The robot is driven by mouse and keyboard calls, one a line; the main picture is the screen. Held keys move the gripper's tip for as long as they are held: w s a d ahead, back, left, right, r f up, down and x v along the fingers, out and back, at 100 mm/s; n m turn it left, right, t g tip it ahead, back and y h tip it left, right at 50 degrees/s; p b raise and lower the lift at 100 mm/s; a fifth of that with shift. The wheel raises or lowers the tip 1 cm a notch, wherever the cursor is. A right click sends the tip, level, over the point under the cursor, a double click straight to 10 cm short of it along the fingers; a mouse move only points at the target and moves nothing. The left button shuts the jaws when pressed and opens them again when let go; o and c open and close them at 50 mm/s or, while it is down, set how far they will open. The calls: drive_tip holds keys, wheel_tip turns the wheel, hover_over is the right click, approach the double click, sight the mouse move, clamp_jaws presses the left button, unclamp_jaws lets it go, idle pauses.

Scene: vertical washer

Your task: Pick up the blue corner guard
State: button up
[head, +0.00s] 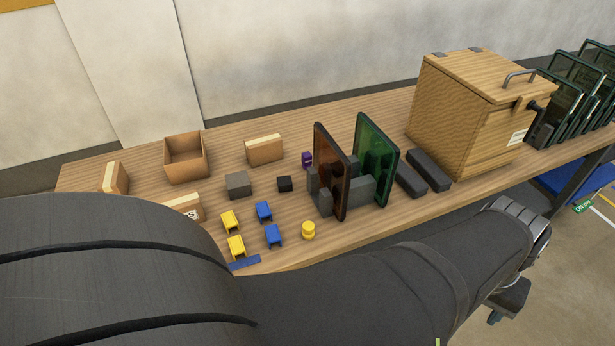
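Two blue corner guards sit on the wooden table, left of centre in the head view. One blue corner guard (264,211) is farther back, and the other blue corner guard (273,235) is nearer the front edge. They stand apart from each other. My gripper (507,303) is at the lower right, off the front edge of the table and far to the right of both guards. It is small, dark and partly hidden by my arm, so its fingers are not clear. I see nothing held in it.
Two yellow corner guards (230,221) stand left of the blue ones. Brown (331,170) and green (376,160) panels stand upright in grey holders. A wooden box (470,115) is farther right. My arm crosses the foreground.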

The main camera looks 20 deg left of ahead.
drive_tip(key=w+a+n+g, duration=0.1)
drive_tip(key=w+a+n, duration=0.25)
drive_tip(key=w, duration=0.55)
drive_tip(key=w+a+n+y, duration=0.1)
drive_tip(key=w+a, duration=0.3)
drive_tip(key=a, duration=0.3)
drive_tip(key=w+a+n, duration=0.2)
drive_tip(key=w+a, duration=0.1)
drive_tip(key=a, duration=0.4)
drive_tip(key=n+y, duration=0.1)
drive_tip(key=n, duration=0.4)
hover_over(272, 232)
drive_tip(key=f, duration=0.1)
wheel_tip(272, 232, down, 12)
drive_tip(key=shift+s+a+f, duration=0.1)
drive_tip(key=shift+a+f, duration=0.05)
drive_tip(key=shift+f, duration=0.05)
drive_tip(key=shift+d+f, duration=0.2)
drive_tip(key=shift+f, duration=2.45)
drive_tip(key=c, duration=1)
